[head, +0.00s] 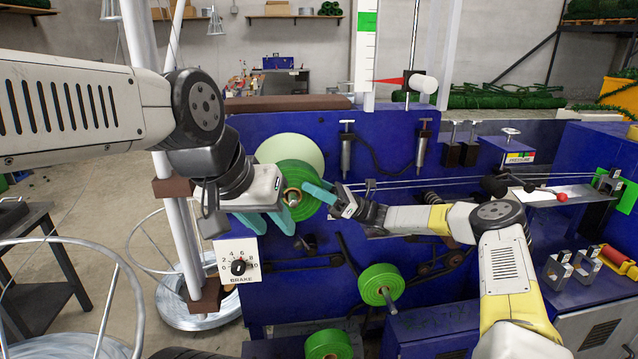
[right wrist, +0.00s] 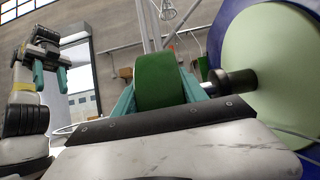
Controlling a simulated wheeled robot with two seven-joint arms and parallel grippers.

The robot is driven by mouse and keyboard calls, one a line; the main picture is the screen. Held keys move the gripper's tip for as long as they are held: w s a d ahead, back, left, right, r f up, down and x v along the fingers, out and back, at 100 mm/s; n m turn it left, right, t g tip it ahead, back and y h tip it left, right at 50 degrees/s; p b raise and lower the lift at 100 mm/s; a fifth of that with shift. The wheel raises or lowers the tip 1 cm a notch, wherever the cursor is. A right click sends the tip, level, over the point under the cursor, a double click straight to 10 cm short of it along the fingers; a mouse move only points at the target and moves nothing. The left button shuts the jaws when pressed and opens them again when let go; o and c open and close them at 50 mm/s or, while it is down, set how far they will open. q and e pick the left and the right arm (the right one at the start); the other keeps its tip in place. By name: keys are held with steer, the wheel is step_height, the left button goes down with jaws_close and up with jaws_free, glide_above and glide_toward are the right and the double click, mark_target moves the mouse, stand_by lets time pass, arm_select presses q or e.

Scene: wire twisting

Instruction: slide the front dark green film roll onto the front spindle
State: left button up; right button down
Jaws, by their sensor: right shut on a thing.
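A dark green film roll (head: 296,180) is held by my right gripper (head: 318,192) in front of a pale cream disc (head: 285,150) on the blue machine. In the right wrist view the roll (right wrist: 160,80) sits between the teal fingers. A spindle with a dark hub (right wrist: 235,82) and a thin metal pin stands out from the cream disc (right wrist: 262,65), just right of the roll. I cannot tell whether the pin enters the roll's core. My left gripper (head: 268,220) is open and empty, below and left of the roll. It also shows in the right wrist view (right wrist: 50,76).
Another green roll (head: 380,284) is on a rod lower on the machine, and a further one (head: 328,344) is at the bottom edge. A brake dial (head: 238,266) is under my left gripper. Wires (head: 440,181) run to the right. A white post stands at left.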

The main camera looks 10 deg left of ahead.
steer(key=s+d, duration=0.3)
steer(key=s, duration=0.7)
steer(key=shift+s, duration=0.35)
stand_by(1.8)
steer(key=shift+r, duration=0.3)
stand_by(0.5)
steer(key=shift+d+f, duration=0.1)
stand_by(0.5)
steer(key=w+a, duration=0.2)
steer(key=w, duration=0.4)
steer(key=shift+w, duration=0.15)
stand_by(2.7)
